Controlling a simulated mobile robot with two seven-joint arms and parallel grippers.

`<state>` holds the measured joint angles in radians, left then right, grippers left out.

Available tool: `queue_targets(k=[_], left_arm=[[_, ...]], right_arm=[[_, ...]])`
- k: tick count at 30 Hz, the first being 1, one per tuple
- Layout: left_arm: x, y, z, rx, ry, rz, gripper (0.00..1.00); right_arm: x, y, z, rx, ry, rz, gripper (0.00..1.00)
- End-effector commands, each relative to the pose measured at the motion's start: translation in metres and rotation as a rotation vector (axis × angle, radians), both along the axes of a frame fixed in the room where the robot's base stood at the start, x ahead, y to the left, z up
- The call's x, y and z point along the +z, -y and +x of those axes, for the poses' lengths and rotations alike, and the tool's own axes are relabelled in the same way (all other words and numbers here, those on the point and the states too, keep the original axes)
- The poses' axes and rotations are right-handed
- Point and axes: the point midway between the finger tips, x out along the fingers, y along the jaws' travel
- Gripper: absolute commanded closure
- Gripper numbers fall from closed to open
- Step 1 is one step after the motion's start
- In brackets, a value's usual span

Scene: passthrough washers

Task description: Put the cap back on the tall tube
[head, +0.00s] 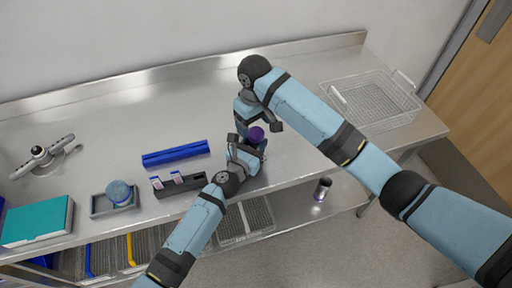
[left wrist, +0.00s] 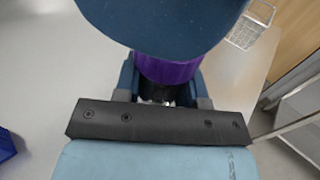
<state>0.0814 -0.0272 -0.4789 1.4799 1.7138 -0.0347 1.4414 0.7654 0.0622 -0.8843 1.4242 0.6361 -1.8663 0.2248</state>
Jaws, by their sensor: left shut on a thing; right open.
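A round purple cap (head: 256,134) shows at my left gripper (head: 247,146), above the front part of the bench. In the left wrist view the purple cap (left wrist: 167,71) sits between the fingers of my left gripper (left wrist: 165,88), which is shut on it. A pale piece shows below the cap (head: 262,146); I cannot tell whether it is the tall tube. A large dark blue rounded shape (left wrist: 160,22) covers the top of the left wrist view, and I cannot tell what it is. My right gripper (head: 258,115) is open, just behind the cap, partly hidden by its own arm.
A dark rack (head: 180,186) with small pink-and-white pieces stands left of my left gripper, a blue rack (head: 175,153) behind it. A dark cylinder (head: 322,188) stands on the lower shelf.

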Motion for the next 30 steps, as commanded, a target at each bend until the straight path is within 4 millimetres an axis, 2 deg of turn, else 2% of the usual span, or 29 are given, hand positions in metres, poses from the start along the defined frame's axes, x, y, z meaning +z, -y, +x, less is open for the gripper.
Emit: queue_targets(k=[3, 8, 10, 14, 17, 20, 27, 30], left_arm=[[-0.001, 0.000, 0.000, 0.000, 0.000, 0.001, 1.00], [0.000, 0.000, 0.000, 0.000, 0.000, 0.001, 1.00], [0.000, 0.000, 0.000, 0.000, 0.000, 0.001, 1.00], [0.000, 0.000, 0.000, 0.000, 0.001, 0.000, 1.00], [0.000, 0.000, 0.000, 0.000, 0.001, 0.000, 1.00], [0.000, 0.000, 0.000, 0.000, 0.001, 0.000, 1.00], [0.000, 0.000, 0.000, 0.000, 0.001, 0.000, 1.00], [0.001, 0.000, 0.000, 0.000, 0.002, -0.001, 1.00]], right_arm=[[0.007, 0.001, 0.000, -0.001, 0.000, -0.001, 0.25], [0.006, 0.002, 0.001, -0.004, 0.000, -0.004, 0.25], [0.006, 0.003, 0.001, -0.003, 0.001, -0.004, 0.29], [0.009, 0.001, 0.002, 0.050, 0.007, -0.003, 0.29], [0.015, -0.001, 0.004, 0.186, 0.018, -0.003, 0.29], [0.023, -0.004, 0.005, 0.406, 0.030, -0.004, 0.29], [0.036, -0.006, 0.005, 1.029, 0.035, -0.013, 0.29], [0.039, -0.004, 0.004, 1.241, 0.028, -0.015, 0.29]])
